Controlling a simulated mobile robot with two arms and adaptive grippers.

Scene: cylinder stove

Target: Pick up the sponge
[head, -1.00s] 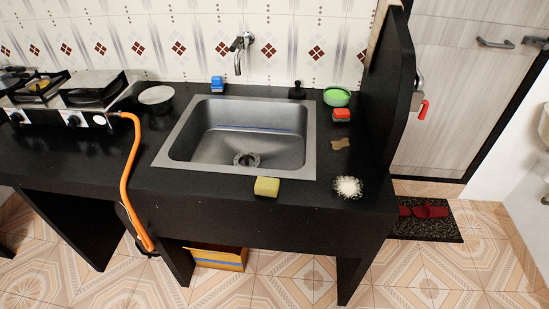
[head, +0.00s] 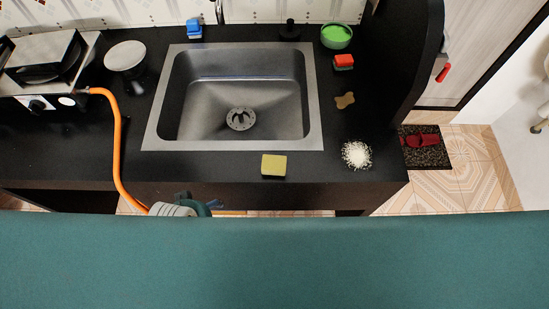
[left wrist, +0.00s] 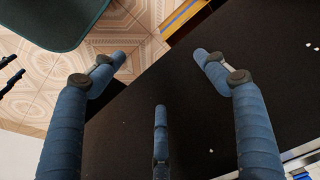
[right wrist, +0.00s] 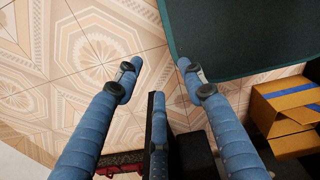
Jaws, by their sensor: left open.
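A yellow sponge (head: 273,165) lies flat on the black counter, near its front edge, just in front of the sink's right half. Part of my arm shows below the counter edge in the head view, left of the sponge. My right gripper (right wrist: 158,70) is open and empty over the tiled floor.
The sink (head: 240,100) is empty. An orange hose (head: 118,150) hangs over the counter at left. A green bowl (head: 336,37) stands at the back right. A cardboard box (right wrist: 285,105) stands on the floor.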

